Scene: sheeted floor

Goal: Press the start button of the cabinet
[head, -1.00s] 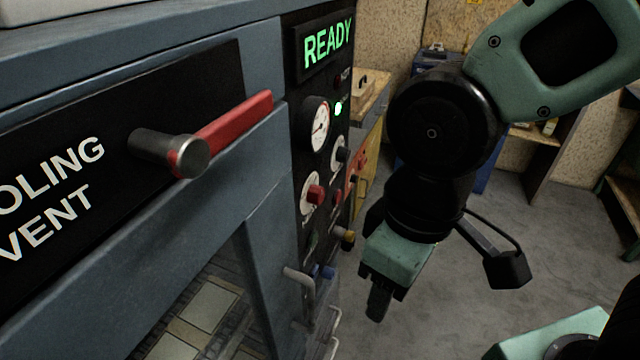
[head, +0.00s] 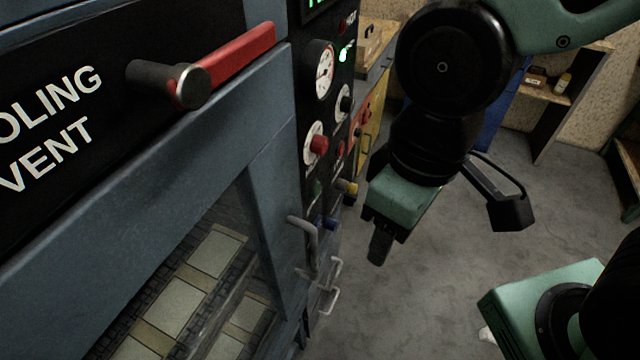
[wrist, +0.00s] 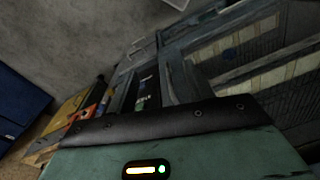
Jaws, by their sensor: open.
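The cabinet (head: 180,165) is blue-grey and fills the left of the head view. Its black control panel (head: 309,110) runs down its right side, seen at a slant. A small dark green button (head: 316,188) sits low on the panel, below a red knob (head: 319,145); I cannot read its label. My gripper (head: 380,250) points down to the right of the panel, apart from it. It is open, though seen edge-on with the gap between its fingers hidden. In the wrist view, the cabinet (wrist: 185,75) shows beyond the gripper body; the fingertips are not visible.
A red lever with a metal knob (head: 190,85) juts out from the cabinet front. Yellow (head: 348,187) and blue (head: 328,223) fittings and metal handles (head: 305,240) stick out near the green button. Grey floor (head: 420,290) is clear right of the cabinet.

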